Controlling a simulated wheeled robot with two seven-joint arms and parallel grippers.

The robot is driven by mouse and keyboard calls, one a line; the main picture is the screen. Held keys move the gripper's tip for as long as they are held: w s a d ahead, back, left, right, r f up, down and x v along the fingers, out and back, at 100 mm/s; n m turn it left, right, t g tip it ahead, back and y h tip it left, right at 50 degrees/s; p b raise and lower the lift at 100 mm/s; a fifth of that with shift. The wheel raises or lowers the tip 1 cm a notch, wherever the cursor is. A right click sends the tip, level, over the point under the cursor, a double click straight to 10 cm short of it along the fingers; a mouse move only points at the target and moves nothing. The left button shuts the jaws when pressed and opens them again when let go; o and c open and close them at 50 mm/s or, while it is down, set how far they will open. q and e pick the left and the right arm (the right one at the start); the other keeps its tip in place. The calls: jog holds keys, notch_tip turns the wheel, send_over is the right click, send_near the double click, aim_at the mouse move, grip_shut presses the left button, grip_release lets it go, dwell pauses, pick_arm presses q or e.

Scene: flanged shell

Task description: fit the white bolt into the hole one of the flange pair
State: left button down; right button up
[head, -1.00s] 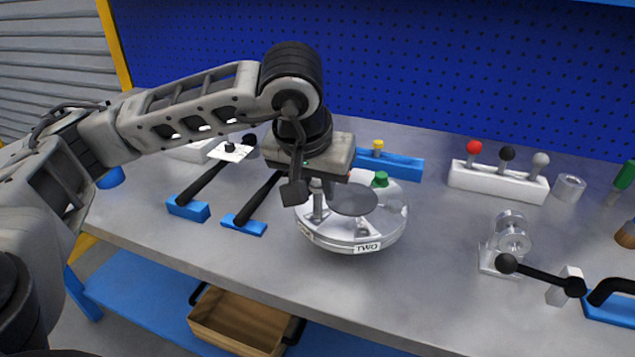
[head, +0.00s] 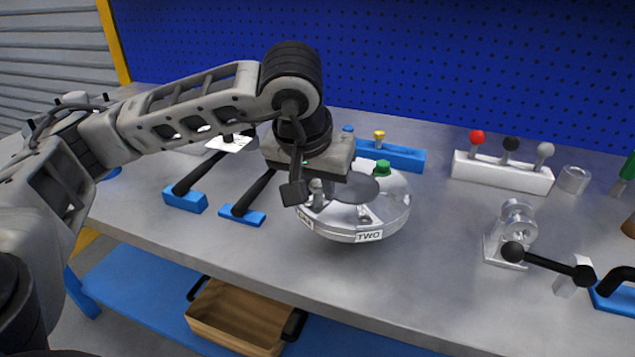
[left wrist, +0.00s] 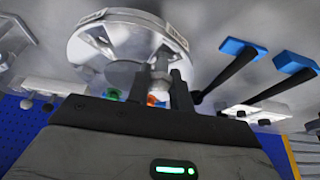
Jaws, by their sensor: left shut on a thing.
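The silver flanged shell (head: 395,215) sits on the bench, with a "TWO" label (head: 369,237) at its front and another label (head: 305,219) at its left, partly unreadable. My left gripper (head: 317,180) is low over the shell's left side, above that left label. It is shut on a pale piece, apparently the white bolt (head: 317,187), which also shows beside the dark fingers in the left wrist view (left wrist: 160,68). The bolt's lower end and the hole are not clear, so I cannot tell whether it is inside. My right gripper is out of view.
A green knob (head: 382,167) stands on the shell's far side. Blue-based black levers (head: 242,215) lie just left. A blue block (head: 400,158) is behind. A white block with coloured balls (head: 500,172) and a metal fixture (head: 505,240) are to the right. Bench front is clear.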

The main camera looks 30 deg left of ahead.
pick_arm(q)
jog(key=shift+f+b, duration=0.55)
jog(key=shift+f, duration=0.05)
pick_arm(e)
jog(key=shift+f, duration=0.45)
pick_arm(q)
jog(key=c, duration=1.2)
grip_release()
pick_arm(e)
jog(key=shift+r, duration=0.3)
pick_arm(q)
jog(key=shift+o, duration=0.2)
jog(key=p+v, duration=0.3)
jog(key=v, duration=1.3)
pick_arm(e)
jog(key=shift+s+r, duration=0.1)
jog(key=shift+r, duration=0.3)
